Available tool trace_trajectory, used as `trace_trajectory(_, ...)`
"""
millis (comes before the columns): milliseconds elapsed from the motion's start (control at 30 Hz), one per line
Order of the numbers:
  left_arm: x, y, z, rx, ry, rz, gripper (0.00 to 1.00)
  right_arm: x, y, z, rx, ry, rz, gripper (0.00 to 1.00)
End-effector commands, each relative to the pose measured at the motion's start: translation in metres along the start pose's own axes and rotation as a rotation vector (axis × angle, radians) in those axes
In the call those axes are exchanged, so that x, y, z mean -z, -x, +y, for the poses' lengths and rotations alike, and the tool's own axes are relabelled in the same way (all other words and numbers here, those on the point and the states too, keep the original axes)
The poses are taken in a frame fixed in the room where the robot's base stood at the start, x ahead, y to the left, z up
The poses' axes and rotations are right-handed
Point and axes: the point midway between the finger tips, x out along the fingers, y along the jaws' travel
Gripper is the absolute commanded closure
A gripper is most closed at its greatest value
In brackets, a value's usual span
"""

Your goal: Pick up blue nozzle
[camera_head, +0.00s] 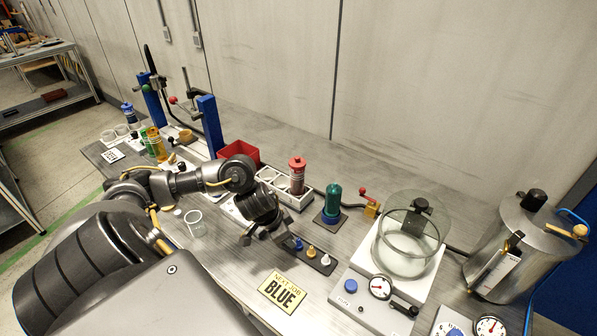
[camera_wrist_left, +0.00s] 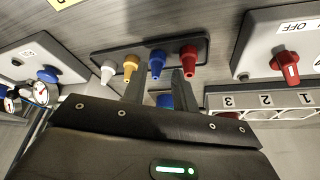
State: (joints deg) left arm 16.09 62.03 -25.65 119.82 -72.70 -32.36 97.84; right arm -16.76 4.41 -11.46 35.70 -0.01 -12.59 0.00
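The blue nozzle (camera_wrist_left: 156,62) stands in a dark rack (camera_wrist_left: 150,47) between the yellow nozzle (camera_wrist_left: 130,67) and the red nozzle (camera_wrist_left: 188,60); a white nozzle (camera_wrist_left: 107,72) is at the rack's end. In the head view the blue nozzle (camera_head: 297,244) is just right of my left gripper (camera_head: 266,238), and the red one is hidden. My left gripper (camera_wrist_left: 159,74) is open, its fingertips apart and pointing at the rack, with the blue nozzle in line with the gap. No nozzle is visibly gripped. My right gripper is not in view.
A "NEXT JOB BLUE" card (camera_head: 283,291) lies before the rack. A green-topped bottle (camera_head: 332,204) and a glass vessel (camera_head: 410,245) stand behind and right. A numbered white holder (camera_wrist_left: 270,101) and a box with a red knob (camera_wrist_left: 285,66) are beside the rack.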

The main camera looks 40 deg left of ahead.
Motion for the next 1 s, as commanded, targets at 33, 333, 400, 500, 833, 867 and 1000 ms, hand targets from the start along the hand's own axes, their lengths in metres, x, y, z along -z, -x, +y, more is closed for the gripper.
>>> trace_trajectory(33,0.001,-0.006,0.001,-0.003,0.003,-0.002,0.72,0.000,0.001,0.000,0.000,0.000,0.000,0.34)
trace_trajectory(333,0.004,-0.046,0.002,-0.001,0.001,-0.002,0.72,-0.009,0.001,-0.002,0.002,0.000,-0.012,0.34)
trace_trajectory(400,0.004,-0.048,0.002,0.000,0.000,-0.002,0.72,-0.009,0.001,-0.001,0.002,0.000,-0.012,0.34)
trace_trajectory(500,0.004,-0.049,0.002,0.001,-0.001,-0.002,0.72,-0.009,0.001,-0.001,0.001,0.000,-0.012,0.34)
trace_trajectory(833,0.004,-0.048,0.002,0.000,-0.001,-0.002,0.99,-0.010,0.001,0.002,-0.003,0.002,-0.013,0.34)
trace_trajectory(867,0.004,-0.048,0.002,0.000,-0.001,-0.002,0.99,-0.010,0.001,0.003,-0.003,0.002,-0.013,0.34)
trace_trajectory(1000,0.004,-0.048,0.002,0.000,-0.001,-0.002,0.99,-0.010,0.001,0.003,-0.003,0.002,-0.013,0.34)
